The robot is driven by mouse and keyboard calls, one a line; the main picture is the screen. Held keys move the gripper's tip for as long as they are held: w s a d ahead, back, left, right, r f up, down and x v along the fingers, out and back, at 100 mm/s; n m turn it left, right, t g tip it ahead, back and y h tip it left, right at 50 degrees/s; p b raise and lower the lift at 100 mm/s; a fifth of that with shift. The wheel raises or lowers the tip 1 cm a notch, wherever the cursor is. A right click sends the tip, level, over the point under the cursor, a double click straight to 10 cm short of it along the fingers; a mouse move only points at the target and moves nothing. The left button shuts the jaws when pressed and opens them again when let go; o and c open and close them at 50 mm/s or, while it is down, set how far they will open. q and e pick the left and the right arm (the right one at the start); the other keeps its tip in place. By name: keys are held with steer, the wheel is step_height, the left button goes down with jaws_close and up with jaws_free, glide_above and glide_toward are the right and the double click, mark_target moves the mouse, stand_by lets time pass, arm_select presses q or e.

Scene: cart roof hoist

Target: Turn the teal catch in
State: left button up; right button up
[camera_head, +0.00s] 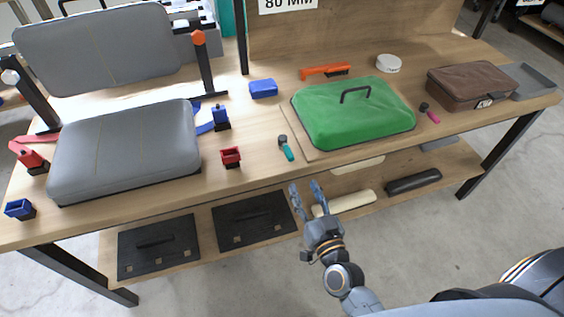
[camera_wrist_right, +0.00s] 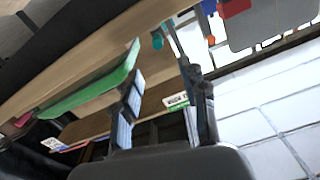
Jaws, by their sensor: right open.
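The teal catch (camera_head: 286,148), with a dark round head, lies on the bench top just left of the green roof (camera_head: 352,115), its teal end toward the front edge. The green roof has a black handle and sits on a thin wooden board. My right gripper (camera_head: 305,186) is open and empty, in front of the bench edge and apart from the catch. In the right wrist view a teal end, likely the catch (camera_wrist_right: 157,41), shows beyond the open fingers (camera_wrist_right: 160,88). My left gripper is not in view.
A pink catch (camera_head: 430,113) lies right of the green roof, near a brown case (camera_head: 470,86). A red block (camera_head: 230,157) and a grey cushioned panel (camera_head: 125,150) are to the left. The lower shelf (camera_head: 285,218) holds black panels and rolls.

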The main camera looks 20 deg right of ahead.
mark_target(292, 159)
steer(key=w, duration=1.2)
steer(key=shift+w+a+f+p, duration=0.1)
steer(key=shift+w+f+p, duration=0.05)
steer(key=shift+w+p, duration=0.2)
steer(key=shift+w, duration=0.5)
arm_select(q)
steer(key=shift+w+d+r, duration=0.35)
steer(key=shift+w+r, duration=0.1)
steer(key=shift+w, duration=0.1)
arm_select(e)
steer(key=shift+c, duration=0.7)
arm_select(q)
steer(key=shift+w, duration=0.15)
arm_select(e)
jaws_close()
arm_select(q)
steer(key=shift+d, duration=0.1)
